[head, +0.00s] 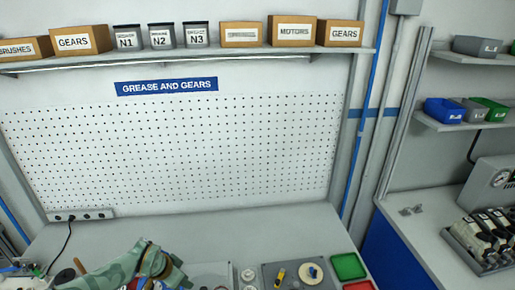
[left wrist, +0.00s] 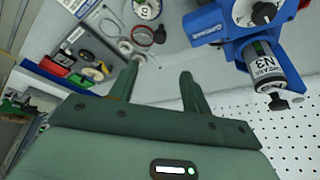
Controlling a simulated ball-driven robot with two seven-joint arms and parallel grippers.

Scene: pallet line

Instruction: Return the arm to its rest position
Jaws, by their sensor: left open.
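My left gripper (left wrist: 160,76) shows in the left wrist view with its two green fingers apart and nothing between them. In the head view my green left arm (head: 115,268) is folded low over the left part of the bench, and its fingertips cannot be made out there. A blue device with a grey can (left wrist: 268,72) labelled N3 is at the upper right of the left wrist view, apart from the fingers. My right gripper is in neither view.
The grey bench (head: 225,228) has free room along its back, below the pegboard (head: 180,155). A tray (head: 270,284) with small parts lies at the front right, beside a green bin (head: 348,266) and a red bin (head: 358,286). A shelf (head: 190,60) holds boxes and cans.

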